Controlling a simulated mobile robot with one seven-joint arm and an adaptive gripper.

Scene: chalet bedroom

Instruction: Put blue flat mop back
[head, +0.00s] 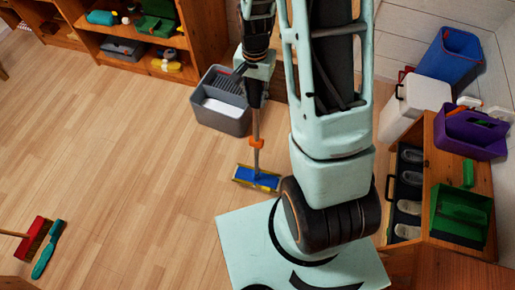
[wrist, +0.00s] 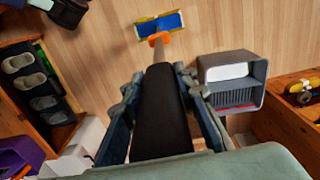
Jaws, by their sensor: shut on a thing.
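The blue flat mop has a blue pad with yellow edges (head: 257,178), an orange joint and a long handle. My gripper (head: 255,78) is shut on the mop's dark grip and holds the mop roughly upright, pad down. In the wrist view the dark grip (wrist: 160,115) runs between both fingers of my gripper (wrist: 160,88), and the blue pad (wrist: 161,26) shows beyond it over the floor. I cannot tell whether the pad touches the floor. A grey mop bucket (head: 222,121) with a wringer stands just left of the handle; it also shows in the wrist view (wrist: 256,68).
A wooden shelf (head: 190,38) with cleaning things stands at the back. At right are a wooden shoe cabinet (head: 432,165), a white bin (head: 412,105), and blue (head: 449,58) and purple (head: 462,135) buckets. A red broom (head: 34,238) and teal brush (head: 48,250) lie at left. The middle floor is clear.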

